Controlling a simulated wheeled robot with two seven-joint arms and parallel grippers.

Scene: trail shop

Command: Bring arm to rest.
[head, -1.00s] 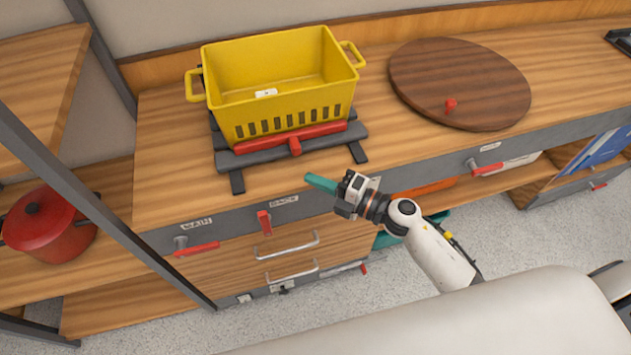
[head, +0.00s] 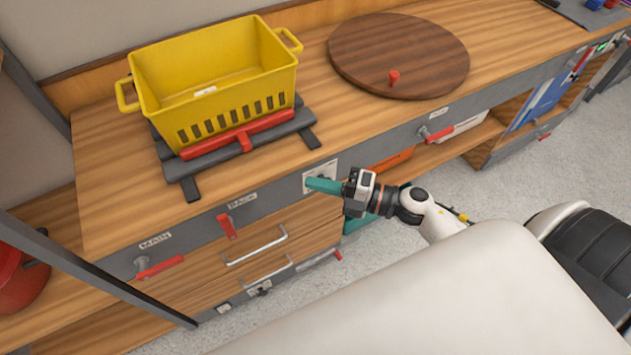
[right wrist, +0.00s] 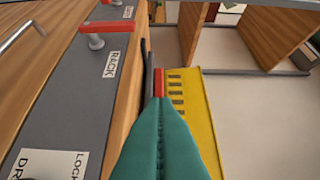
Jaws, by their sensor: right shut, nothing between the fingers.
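My right gripper (head: 325,186) shows in the head view in front of the counter's grey front edge, its teal fingers pointing left. The fingers are shut together with nothing between them. In the right wrist view the teal fingers (right wrist: 160,140) fill the lower middle, closed. The gripper appears apart from the counter, though the gap is hard to judge. My left gripper is not in view.
A yellow crate (head: 160,108) stands on a grey rack with a red bar (head: 222,135) on the wooden counter (head: 110,215). A round wooden board (head: 400,50) with a red knob lies right of it. Red handles (head: 227,227) and metal drawer pulls (head: 255,246) stick out below. Grey floor (head: 490,180) is open at right.

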